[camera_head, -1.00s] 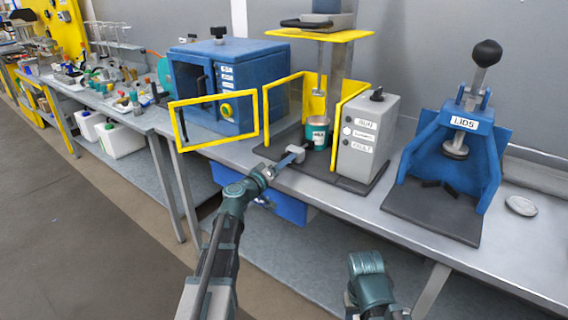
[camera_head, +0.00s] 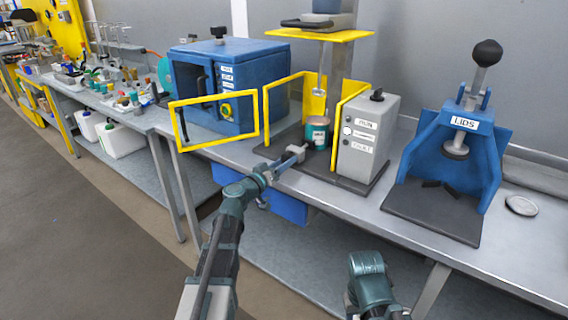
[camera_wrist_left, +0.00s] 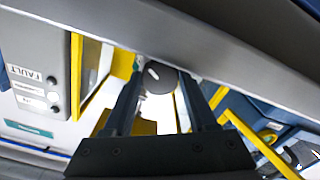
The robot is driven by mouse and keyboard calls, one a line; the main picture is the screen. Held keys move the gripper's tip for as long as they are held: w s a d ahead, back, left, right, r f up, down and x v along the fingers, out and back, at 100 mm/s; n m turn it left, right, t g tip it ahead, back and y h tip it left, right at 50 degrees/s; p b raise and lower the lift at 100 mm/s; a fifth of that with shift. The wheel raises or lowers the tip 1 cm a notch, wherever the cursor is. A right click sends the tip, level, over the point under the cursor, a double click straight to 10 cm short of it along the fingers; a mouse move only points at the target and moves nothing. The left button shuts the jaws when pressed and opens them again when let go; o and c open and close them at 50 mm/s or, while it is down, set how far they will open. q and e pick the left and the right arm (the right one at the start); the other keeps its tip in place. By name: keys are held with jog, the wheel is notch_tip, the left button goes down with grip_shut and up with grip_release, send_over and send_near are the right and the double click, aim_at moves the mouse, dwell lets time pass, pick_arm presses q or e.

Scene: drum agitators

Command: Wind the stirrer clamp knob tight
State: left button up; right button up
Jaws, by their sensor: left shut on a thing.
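The stirrer stand (camera_head: 318,36) has a yellow top plate and a vertical shaft above a teal tin (camera_head: 317,133). The tin stands between yellow guard frames on a dark base. My left gripper (camera_head: 290,158) reaches in at the front left corner of that base, beside a small grey clamp block (camera_head: 297,151). In the left wrist view, the dark round clamp knob (camera_wrist_left: 158,77) sits between the two fingers of my left gripper (camera_wrist_left: 160,88), which is shut on it. In the head view the gripper mostly hides the knob. Only a link of my right arm shows.
A grey control box (camera_head: 368,137) stands right of the tin. A blue press labelled LIDS (camera_head: 447,165) is farther right, with a round lid (camera_head: 521,205) beside it. A blue cabinet (camera_head: 235,85) with an open yellow-framed door (camera_head: 258,115) is at left.

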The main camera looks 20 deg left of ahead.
pick_arm(q)
jog(key=shift+s+d, duration=0.1)
jog(key=o, duration=1.4)
jog(key=shift+c, duration=0.2)
jog(key=v, duration=1.3)
jog(key=shift+s+a, duration=0.2)
jog(key=shift+s, duration=0.15)
